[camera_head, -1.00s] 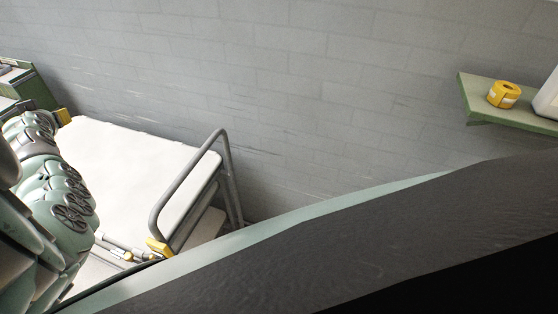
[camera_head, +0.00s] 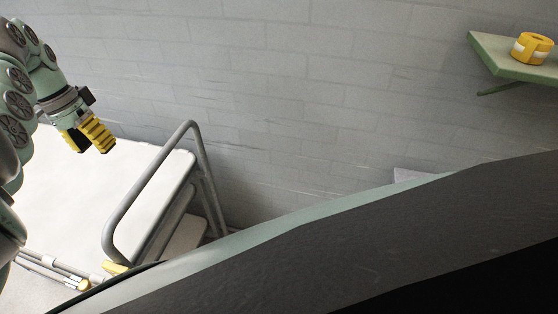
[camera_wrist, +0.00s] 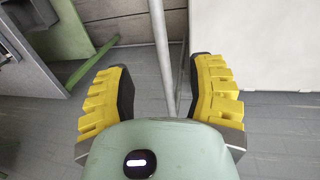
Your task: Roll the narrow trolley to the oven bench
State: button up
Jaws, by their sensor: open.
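A trolley with a white top (camera_head: 110,195) and a grey tubular handle (camera_head: 150,180) stands by the block wall in the head view. My gripper (camera_head: 88,146), with yellow-and-black fingers, is over the far left part of the white top, apart from the handle. In the wrist view my gripper (camera_wrist: 160,75) is open, and nothing is clamped in it. A thin grey post (camera_wrist: 160,45) shows between the fingers there; I cannot tell how far beyond them it is. The trolley's wheels are hidden in the head view.
A green shelf (camera_head: 490,52) with a yellow tape roll (camera_head: 532,48) is on the wall at upper right. My own dark body covers the lower right. In the wrist view, green furniture (camera_wrist: 55,45) stands at left, a white panel (camera_wrist: 255,45) at right, with grey floor (camera_wrist: 275,120) below.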

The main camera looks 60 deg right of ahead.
aim_at(132, 189)
jog(key=s+f, duration=0.1)
jog(key=f, duration=0.4)
jog(key=s+d+f, duration=0.1)
jog(key=f, duration=0.4)
jog(key=s+f, duration=0.1)
jog(key=f, duration=0.4)
jog(key=shift+d, duration=0.2)
jog(key=shift+c, duration=0.2)
jog(key=shift+w+r, duration=0.1)
grip_shut()
jog(key=shift+a, duration=0.1)
